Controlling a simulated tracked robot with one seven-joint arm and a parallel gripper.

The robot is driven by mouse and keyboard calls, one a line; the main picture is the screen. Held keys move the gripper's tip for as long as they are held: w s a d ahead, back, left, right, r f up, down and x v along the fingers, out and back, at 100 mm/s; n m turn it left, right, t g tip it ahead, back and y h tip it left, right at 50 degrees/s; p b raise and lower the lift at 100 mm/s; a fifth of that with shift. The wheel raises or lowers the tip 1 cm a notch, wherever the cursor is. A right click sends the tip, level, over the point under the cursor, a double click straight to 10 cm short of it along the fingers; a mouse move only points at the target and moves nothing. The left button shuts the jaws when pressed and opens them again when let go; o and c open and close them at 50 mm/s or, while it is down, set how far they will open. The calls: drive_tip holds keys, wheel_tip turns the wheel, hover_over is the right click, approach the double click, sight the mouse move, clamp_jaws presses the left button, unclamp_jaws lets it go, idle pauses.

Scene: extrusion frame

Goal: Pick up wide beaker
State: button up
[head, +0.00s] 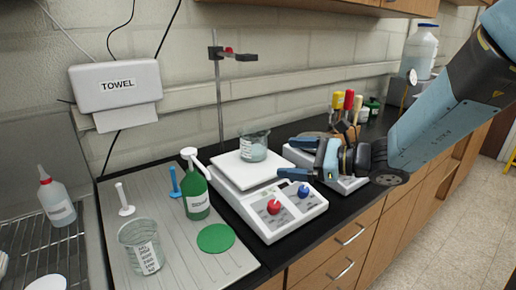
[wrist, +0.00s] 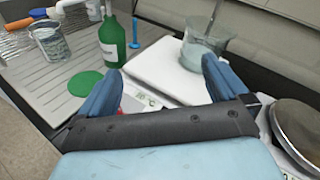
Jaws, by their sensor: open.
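A short, wide glass beaker (head: 253,148) with clear contents stands upright on the white plate of a balance (head: 272,208). It also shows in the wrist view (wrist: 197,52), beyond my right-hand finger. A taller beaker (head: 142,250) with a printed label stands on the grey drainboard at the front left; the wrist view shows it at the upper left (wrist: 50,43). My gripper (head: 279,158) is open and empty. Its blue fingers point left, just to the right of the wide beaker in the head view. In the wrist view, the gap between the fingertips (wrist: 160,66) lies over the balance plate.
A green bottle (head: 196,198) with a white pump stands left of the balance, near a green disc (head: 216,238). A metal stand (head: 218,95) rises behind the balance. A hotplate (head: 345,183) and several coloured-handled tools (head: 348,101) are near my gripper. A white squeeze bottle (head: 55,200) stands far left.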

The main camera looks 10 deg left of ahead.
sight(265, 144)
drive_tip(key=w+m+t, duration=0.1)
drive_tip(key=w+m, duration=0.1)
drive_tip(key=w+f+m+t, duration=0.1)
drive_tip(key=w+m+t, duration=0.1)
drive_tip(key=w+a+f+m+t, duration=0.1)
drive_tip(key=w+m, duration=0.1)
drive_tip(key=shift+w+f+t, duration=0.15)
drive_tip(key=shift+w+t, duration=0.05)
drive_tip(key=shift+t, duration=0.1)
drive_tip(key=x, duration=0.8)
drive_tip(key=shift+s+x, duration=0.2)
drive_tip(key=shift+x, duration=2.5)
drive_tip(key=c, duration=1)
drive_tip(key=shift+o, duration=0.2)
drive_tip(key=shift+r, duration=0.25)
